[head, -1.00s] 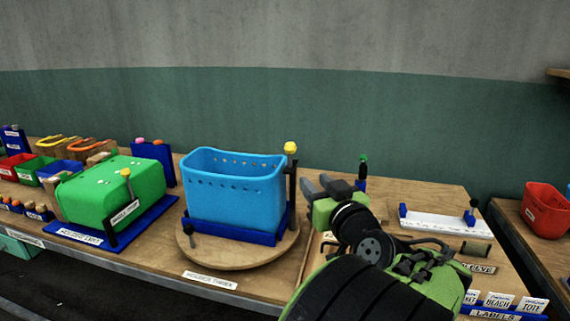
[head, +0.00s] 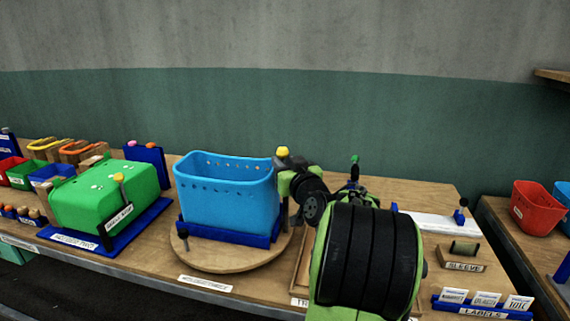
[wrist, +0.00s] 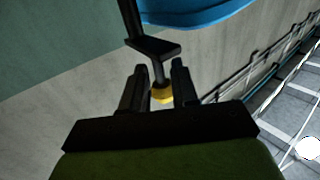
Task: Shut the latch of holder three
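A light-blue tote (head: 228,198) sits in a dark-blue holder (head: 205,231) on a round wooden turntable (head: 240,265); I take this as holder three, though its front label is too small to read surely. Its yellow-tipped latch (head: 283,151) stands raised at the tote's right side. In the wrist view the latch's black stem ends in the yellow knob (wrist: 161,94). My gripper (wrist: 158,85) is open, its fingers on either side of the stem near the knob, with gaps visible. In the head view my gripper (head: 284,168) is just below the knob, partly hidden by my arm.
A green tote (head: 100,190) in a blue holder with its own lever stands left. Small bins (head: 20,172) are at far left. A labels rack (head: 480,305) and a sleeve block (head: 463,255) lie right. A red bin (head: 538,207) stands on another table.

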